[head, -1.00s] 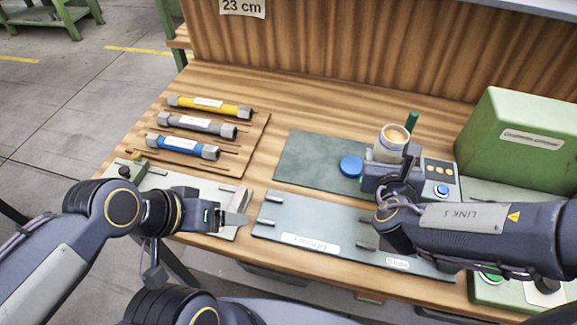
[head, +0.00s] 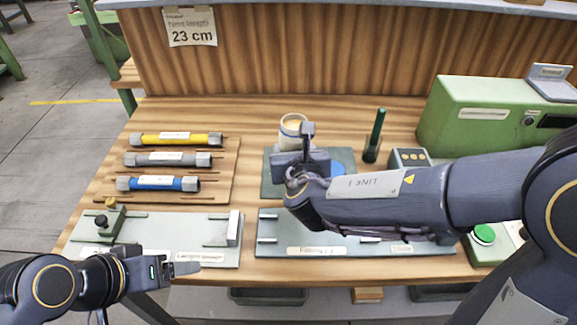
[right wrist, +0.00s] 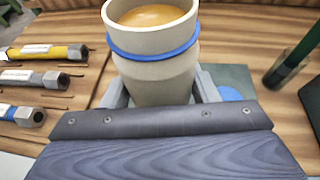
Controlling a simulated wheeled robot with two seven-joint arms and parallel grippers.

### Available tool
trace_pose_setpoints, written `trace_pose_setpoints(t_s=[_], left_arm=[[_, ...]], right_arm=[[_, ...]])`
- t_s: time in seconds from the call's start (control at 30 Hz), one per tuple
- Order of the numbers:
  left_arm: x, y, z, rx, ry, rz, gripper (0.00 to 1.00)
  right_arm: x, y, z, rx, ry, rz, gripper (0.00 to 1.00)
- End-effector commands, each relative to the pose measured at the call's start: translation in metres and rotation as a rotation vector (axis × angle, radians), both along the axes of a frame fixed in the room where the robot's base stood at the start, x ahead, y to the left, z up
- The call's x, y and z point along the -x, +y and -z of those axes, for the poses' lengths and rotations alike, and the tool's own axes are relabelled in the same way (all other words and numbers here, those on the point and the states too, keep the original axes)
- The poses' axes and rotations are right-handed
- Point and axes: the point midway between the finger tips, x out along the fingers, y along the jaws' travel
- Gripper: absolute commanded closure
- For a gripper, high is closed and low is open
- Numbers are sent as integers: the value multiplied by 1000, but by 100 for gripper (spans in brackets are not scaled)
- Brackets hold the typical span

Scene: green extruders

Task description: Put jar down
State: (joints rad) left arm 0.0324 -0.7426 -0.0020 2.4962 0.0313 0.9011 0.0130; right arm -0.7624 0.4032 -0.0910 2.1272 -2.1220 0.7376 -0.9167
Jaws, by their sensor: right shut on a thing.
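The jar (head: 292,130) is a pale open pot with a blue band and tan contents. In the right wrist view the jar (right wrist: 155,70) stands upright between the fingers of my right gripper (right wrist: 160,92). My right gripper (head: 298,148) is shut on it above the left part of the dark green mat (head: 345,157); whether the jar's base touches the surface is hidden. A blue lid (head: 338,168) lies on the mat, partly hidden behind my right arm. My left gripper (head: 187,268) is empty at the lower left, near the front edge; its finger gap is unclear.
Yellow, grey and blue extruders (head: 160,183) lie on a wooden board at left. A dark green rod (head: 375,135) stands upright in a holder right of the mat. Grey fixture plates (head: 270,248) line the front. A green machine (head: 470,115) stands at right.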

Motion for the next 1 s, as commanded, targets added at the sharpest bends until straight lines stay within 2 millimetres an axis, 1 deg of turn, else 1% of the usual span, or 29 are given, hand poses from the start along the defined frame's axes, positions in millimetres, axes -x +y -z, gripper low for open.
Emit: trace_pose_setpoints(t_s=[0.03, 0.1, 0.23, 0.37, 0.47, 0.5, 0.6, 0.7, 1.0], left_arm=[[0, 0, 7, 0, 0, 0, 27], [0, 0, 9, 0, 0, 0, 27], [0, 0, 11, 0, 0, 0, 27], [0, 0, 12, 0, 0, 0, 27], [0, 0, 14, 0, 0, 0, 27], [0, 0, 17, 0, 0, 0, 27], [0, 0, 19, 0, 0, 0, 27], [0, 0, 20, 0, 0, 0, 27], [0, 0, 21, 0, 0, 0, 27]], right_arm=[[-8, 1, 17, 5, 4, 1, 100], [-18, 4, 29, 5, 3, 0, 100], [-32, 7, 43, 2, 2, 0, 100], [-38, 8, 49, 1, 0, 0, 100], [-44, 9, 60, 2, 3, 1, 100], [-43, 9, 68, 5, 3, 0, 100], [-43, 10, 80, 2, 2, -1, 100], [-42, 10, 85, 0, 0, -1, 100], [-42, 10, 86, -1, -1, -1, 100]])
